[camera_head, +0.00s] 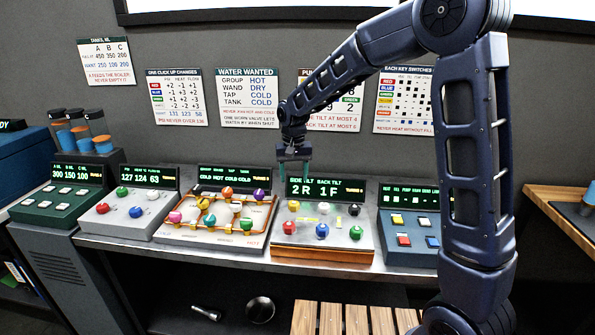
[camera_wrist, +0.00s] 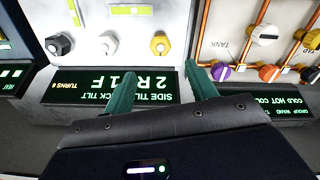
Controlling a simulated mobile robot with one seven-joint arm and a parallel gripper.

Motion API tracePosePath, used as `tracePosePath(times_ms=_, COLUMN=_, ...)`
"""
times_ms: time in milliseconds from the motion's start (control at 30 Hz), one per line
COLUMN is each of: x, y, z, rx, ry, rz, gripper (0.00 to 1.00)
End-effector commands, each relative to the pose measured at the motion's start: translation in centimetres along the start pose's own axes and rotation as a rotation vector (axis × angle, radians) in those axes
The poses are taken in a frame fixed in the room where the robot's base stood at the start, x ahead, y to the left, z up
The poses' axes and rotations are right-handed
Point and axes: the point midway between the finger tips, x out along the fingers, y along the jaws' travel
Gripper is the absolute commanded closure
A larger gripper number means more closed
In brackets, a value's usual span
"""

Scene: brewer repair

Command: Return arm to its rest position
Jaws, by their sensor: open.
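My gripper (camera_head: 294,168) hangs at the end of my dark blue arm, above the back edge of the tilt panel (camera_head: 345,255) and in front of its "2R 1F" display (camera_head: 326,190). In the wrist view, my gripper's (camera_wrist: 160,84) two green fingers are spread apart with nothing between them. The display (camera_wrist: 115,84) shows upside down there, partly hidden behind the left finger. The arm reaches out from the right side of the head view and bends downward at the wrist.
A panel with orange pipes (camera_head: 262,224) and coloured knobs stands left of the tilt panel. A key-switch panel (camera_head: 408,258) stands to its right. Other panels (camera_head: 50,205) and blue-orange tubes (camera_head: 80,133) are at the left. A wooden table (camera_head: 560,205) is at the right.

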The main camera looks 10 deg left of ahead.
Motion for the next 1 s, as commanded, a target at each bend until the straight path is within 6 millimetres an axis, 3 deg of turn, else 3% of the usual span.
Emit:
tracePosePath(times_ms=167, x=-1.9, y=2.9, z=0.5, rx=0.017, ry=0.022, rz=-0.008, gripper=0.43)
tracePosePath(times_ms=467, x=-7.2, y=12.5, z=4.0, rx=0.066, ry=0.099, rz=-0.023, gripper=0.43)
tracePosePath(times_ms=700, x=-10.3, y=19.4, z=8.3, rx=0.104, ry=0.164, rz=-0.025, gripper=0.43)
tracePosePath(times_ms=1000, x=-12.6, y=26.3, z=15.1, rx=0.153, ry=0.246, rz=-0.014, gripper=0.43)
